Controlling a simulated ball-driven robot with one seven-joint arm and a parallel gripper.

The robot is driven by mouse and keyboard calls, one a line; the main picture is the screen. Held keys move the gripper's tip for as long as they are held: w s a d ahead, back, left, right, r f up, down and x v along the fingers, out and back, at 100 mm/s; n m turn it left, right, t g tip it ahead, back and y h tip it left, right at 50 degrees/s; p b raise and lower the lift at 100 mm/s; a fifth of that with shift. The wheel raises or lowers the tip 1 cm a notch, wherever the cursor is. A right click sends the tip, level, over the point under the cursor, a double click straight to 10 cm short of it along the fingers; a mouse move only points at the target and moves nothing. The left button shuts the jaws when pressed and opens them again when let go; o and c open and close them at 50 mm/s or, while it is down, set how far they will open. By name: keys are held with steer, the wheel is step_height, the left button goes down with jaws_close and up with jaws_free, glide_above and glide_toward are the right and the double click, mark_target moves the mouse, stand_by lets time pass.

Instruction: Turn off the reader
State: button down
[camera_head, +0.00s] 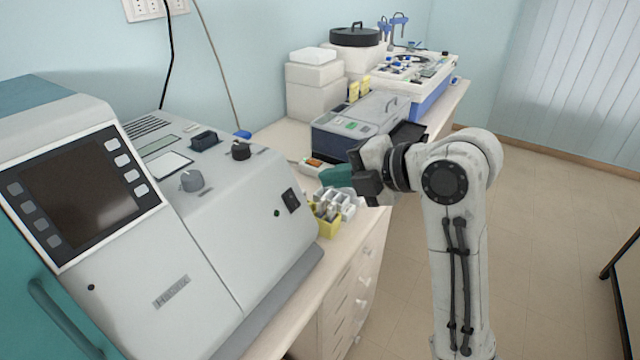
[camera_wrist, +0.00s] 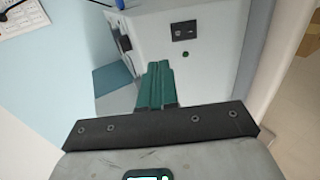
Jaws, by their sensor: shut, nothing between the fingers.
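A large grey bench machine (camera_head: 205,270) with a dark screen (camera_head: 80,195) and teal parts fills the left of the head view. It looks like the reader, though no label says so. A black rocker switch (camera_head: 290,200) sits on its right end face; the switch also shows in the wrist view (camera_wrist: 183,31), above and right of the fingertips. My gripper (camera_head: 326,176) is shut and empty, its teal fingers together, pointing left toward the machine. It hangs beyond that end face, apart from the switch. In the wrist view the closed fingers (camera_wrist: 158,66) point at the machine.
A yellow holder (camera_head: 327,226) with pale items stands on the bench below my gripper. A blue-grey device (camera_head: 350,135) is behind my gripper. White boxes (camera_head: 314,85) and a blue-edged tray (camera_head: 425,97) stand farther back.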

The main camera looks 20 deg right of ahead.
steer(key=v, duration=0.3)
steer(key=shift+s+r, duration=0.1)
steer(key=shift+r, duration=0.2)
steer(key=shift+f, duration=0.1)
steer(key=s+f+m+g+h, duration=0.2)
steer(key=s+f+m, duration=0.45)
steer(key=f, duration=0.55)
steer(key=s+f+m+g+h, duration=0.2)
steer(key=s+f+m, duration=0.3)
steer(key=f+m, duration=0.5)
steer(key=s+d+f+m+g+h, duration=0.2)
steer(key=s+d+f+m, duration=0.1)
steer(key=s+f, duration=0.4)
steer(key=s+d+f+m+g+h, duration=0.1)
steer(key=s+d+f+m+g, duration=0.2)
steer(key=s, duration=1.1)
step_height(320, 180, down, 5)
steer(key=m, duration=0.3)
steer(key=shift+s+h, duration=0.3)
steer(key=shift+h, duration=0.1)
